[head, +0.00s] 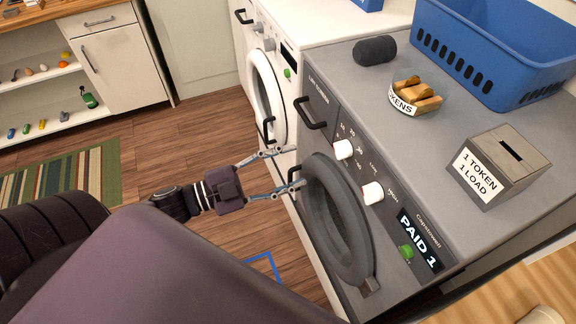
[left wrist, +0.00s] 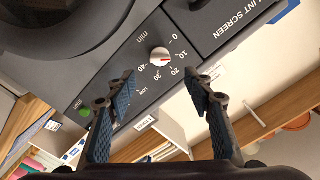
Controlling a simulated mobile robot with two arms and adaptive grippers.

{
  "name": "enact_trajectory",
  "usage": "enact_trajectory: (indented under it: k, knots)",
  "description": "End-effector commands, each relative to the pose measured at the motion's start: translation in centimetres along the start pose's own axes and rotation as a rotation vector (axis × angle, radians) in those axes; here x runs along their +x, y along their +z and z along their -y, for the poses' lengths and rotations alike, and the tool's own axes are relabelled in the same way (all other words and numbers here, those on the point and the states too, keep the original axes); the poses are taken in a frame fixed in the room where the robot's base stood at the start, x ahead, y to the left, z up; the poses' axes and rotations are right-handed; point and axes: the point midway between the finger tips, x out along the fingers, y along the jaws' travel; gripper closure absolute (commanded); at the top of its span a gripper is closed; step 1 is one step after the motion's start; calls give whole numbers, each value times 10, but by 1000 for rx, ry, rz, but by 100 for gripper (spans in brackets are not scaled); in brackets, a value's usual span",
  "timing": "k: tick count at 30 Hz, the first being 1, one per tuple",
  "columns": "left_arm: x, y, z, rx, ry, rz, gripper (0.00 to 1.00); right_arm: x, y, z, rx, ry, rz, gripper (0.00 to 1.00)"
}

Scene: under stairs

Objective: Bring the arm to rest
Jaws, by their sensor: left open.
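My left gripper (head: 294,167) is open and empty in the head view. Its two fingers point right, in front of the grey machine near its upper door edge; I cannot tell whether they touch it. In the left wrist view, the open fingers (left wrist: 160,82) stand apart with nothing between them. Beyond them is the grey machine's panel with a white dial (left wrist: 160,56) and a green start button (left wrist: 84,112). The grey machine (head: 456,100) has a shut round door (head: 336,218) and a display (head: 419,238) reading "PAID 1". My right gripper is not in view.
A white machine (head: 264,100) stands beside the grey one. On the grey top are a blue basket (head: 500,50), a token bowl (head: 412,104), a dark cylinder (head: 375,50) and a token box (head: 500,170). Wooden floor (head: 170,135) is clear beside a striped rug (head: 62,184).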

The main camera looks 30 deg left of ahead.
Motion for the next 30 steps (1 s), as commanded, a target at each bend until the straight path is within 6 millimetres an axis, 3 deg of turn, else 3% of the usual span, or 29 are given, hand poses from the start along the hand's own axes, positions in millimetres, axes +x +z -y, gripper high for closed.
enact_trajectory:
  k: [13, 17, 20, 23, 26, 30]
  knots:
    - [0, 0, 0, 0, 0, 0, 52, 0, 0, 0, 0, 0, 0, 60]
    - [-2, 18, -1, -14, -14, 36, 52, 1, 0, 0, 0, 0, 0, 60]
    - [-10, 62, -6, -52, -48, 130, 52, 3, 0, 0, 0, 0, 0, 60]
    - [-27, 128, -22, -116, -93, 274, 52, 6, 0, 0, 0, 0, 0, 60]
    - [-52, 197, -49, -194, -132, 435, 52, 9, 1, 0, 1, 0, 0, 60]
    - [-93, 278, -107, -312, -160, 655, 52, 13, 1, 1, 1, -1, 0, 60]
